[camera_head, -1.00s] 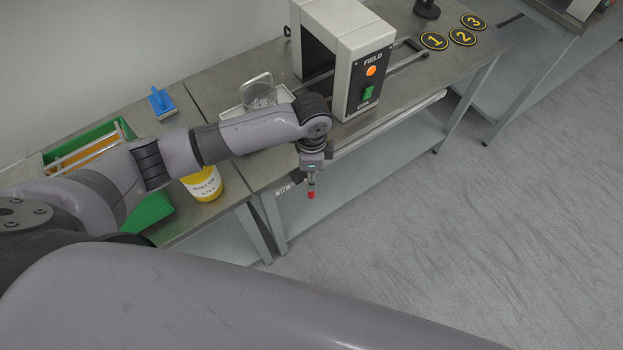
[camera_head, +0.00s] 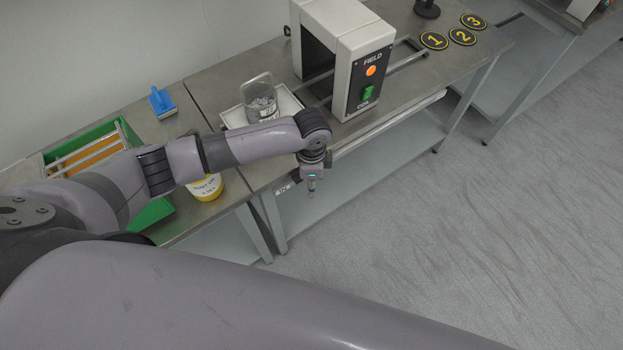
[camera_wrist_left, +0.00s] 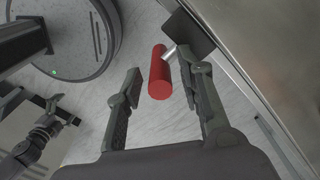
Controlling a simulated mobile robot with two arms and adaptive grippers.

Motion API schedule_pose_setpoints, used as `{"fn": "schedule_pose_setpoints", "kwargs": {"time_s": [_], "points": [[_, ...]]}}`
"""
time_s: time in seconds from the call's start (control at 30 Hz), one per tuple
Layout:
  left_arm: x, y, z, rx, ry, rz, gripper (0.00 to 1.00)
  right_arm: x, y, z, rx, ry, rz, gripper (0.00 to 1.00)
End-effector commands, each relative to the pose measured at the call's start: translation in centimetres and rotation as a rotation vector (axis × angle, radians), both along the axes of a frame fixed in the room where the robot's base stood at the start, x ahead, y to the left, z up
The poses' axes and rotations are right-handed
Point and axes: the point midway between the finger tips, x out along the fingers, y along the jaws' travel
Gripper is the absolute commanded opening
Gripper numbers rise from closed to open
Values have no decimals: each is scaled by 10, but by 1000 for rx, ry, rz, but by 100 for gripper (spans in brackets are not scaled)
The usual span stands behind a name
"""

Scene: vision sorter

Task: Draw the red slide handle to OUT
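The red slide handle (camera_wrist_left: 160,73) is a short red cylinder on a metal stem in the left wrist view. In the head view my left gripper (camera_head: 312,187) hangs down just in front of the table's front edge and hides the handle. A small white label (camera_head: 283,189) is on the table edge to its left; OUT cannot be read. My right gripper is not in view.
A metal rail (camera_head: 390,125) runs along the table front. The FIELD box (camera_head: 367,80) stands above it, with a clear container (camera_head: 260,98) in a white tray (camera_head: 289,101) to its left. A yellow tub (camera_head: 207,188) sits beneath my left arm. Floor in front is clear.

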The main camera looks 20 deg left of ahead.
Motion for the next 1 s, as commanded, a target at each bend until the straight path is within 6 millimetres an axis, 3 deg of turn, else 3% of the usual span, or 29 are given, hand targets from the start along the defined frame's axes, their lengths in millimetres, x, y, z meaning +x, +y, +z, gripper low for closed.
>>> {"fn": "schedule_pose_setpoints", "kwargs": {"time_s": [0.47,1.0], "points": [[0,0,0,0,0,0,1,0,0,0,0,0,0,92],[0,0,1,0,-1,0,0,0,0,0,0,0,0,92]]}}
